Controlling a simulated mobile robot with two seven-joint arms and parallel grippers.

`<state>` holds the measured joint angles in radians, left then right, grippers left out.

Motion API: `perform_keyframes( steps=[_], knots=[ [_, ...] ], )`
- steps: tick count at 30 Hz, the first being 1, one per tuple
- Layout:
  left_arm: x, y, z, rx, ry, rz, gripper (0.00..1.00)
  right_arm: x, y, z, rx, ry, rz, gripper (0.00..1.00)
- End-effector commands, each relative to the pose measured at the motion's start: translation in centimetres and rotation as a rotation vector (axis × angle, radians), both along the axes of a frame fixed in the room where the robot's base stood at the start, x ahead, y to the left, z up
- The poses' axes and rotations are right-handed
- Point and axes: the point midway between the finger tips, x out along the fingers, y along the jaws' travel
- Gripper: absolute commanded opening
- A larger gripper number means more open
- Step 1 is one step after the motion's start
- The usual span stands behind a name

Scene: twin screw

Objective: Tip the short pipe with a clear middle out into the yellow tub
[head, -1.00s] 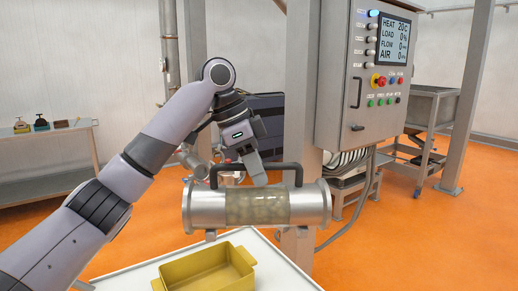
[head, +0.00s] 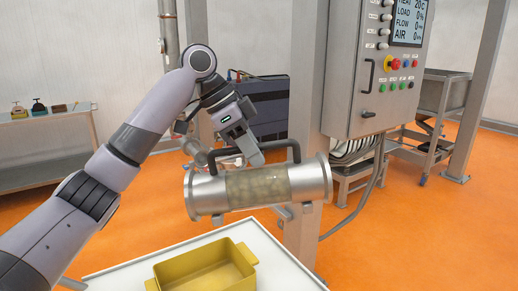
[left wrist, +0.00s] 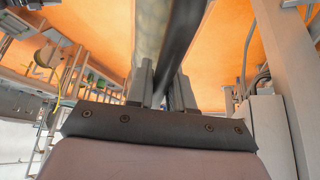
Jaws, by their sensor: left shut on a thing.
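The short pipe (head: 258,187) is a metal cylinder with flanged ends and a clear middle, through which pale, mottled contents show. It hangs above the yellow tub (head: 205,270), tilted slightly with its left end lower. My left gripper (head: 256,160) is shut on the pipe's black handle (head: 225,158). In the left wrist view the handle (left wrist: 182,45) runs between my fingers (left wrist: 162,92), with the pipe (left wrist: 150,35) alongside. The tub stands open on a white-topped table, its inside looking empty. My right gripper is not in view.
The white table top (head: 270,262) has bare room right of the tub. A grey control cabinet (head: 365,85) on a steel post stands just right of the pipe. A side table (head: 45,165) with small items is at far left, and a steel hopper (head: 440,95) at back right.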

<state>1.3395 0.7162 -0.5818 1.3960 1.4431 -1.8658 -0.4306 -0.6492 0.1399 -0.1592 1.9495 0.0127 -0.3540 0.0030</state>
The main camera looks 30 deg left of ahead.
Motion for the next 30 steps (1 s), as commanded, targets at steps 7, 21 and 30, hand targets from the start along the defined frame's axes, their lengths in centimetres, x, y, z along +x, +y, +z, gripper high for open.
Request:
perform_keyframes(
  steps=[7,21,30],
  knots=[
    [-1.0,1.5,-0.2,-0.128,-0.085,0.002,0.00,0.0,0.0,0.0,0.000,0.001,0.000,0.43],
    [-2.1,3.2,-0.9,-0.291,-0.192,0.001,0.00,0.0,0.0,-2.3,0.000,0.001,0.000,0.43],
    [-2.6,4.0,-1.5,-0.346,-0.229,0.001,0.00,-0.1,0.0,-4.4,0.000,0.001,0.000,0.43]
  ],
)
